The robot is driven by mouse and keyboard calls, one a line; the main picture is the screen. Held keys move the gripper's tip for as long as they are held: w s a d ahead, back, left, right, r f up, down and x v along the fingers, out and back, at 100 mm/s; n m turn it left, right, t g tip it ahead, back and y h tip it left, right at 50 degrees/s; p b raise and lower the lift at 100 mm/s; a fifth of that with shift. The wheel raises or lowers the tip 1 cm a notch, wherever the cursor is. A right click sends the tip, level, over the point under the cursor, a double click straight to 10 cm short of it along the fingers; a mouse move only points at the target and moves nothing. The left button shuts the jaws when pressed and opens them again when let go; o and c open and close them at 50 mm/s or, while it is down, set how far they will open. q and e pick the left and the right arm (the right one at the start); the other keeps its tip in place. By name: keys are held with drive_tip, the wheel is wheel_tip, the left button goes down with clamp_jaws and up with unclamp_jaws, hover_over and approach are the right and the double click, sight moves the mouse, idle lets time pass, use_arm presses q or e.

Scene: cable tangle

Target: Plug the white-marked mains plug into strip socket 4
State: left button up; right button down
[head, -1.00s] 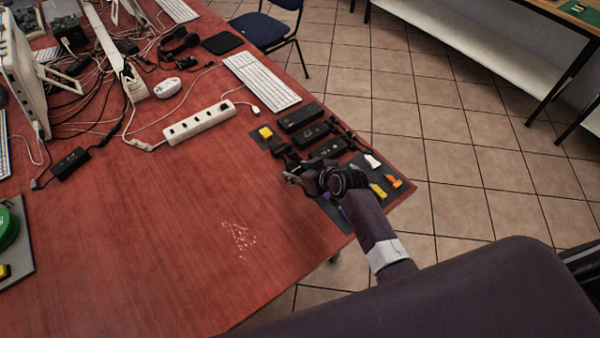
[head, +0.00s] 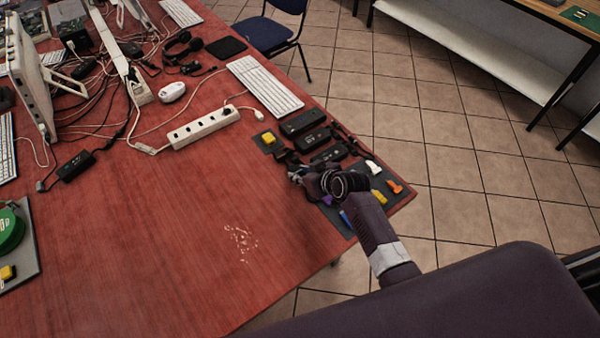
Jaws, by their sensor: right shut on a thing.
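The white power strip (head: 190,133) lies on the red table with a row of dark sockets along its top. Its socket numbers are too small to read. My right gripper (head: 295,174) is shut on a small dark thing at the left edge of the dark mat, low over the table. The jaws and wrist partly hide that thing, and I cannot make out a white mark on it. The gripper is apart from the strip, to its lower right. No plug with a clear white mark shows. My left gripper is not in view.
The dark mat (head: 377,211) carries black adapters (head: 312,138), a yellow block (head: 268,138) and small coloured pieces. A white keyboard (head: 265,87) and mouse (head: 171,92) lie beyond the strip. Tangled cables and a black power brick (head: 76,166) are at left. The table's front middle is clear.

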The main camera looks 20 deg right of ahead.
drive_tip(key=shift+r+p, duration=2.4)
drive_tip(key=shift+r, duration=0.4)
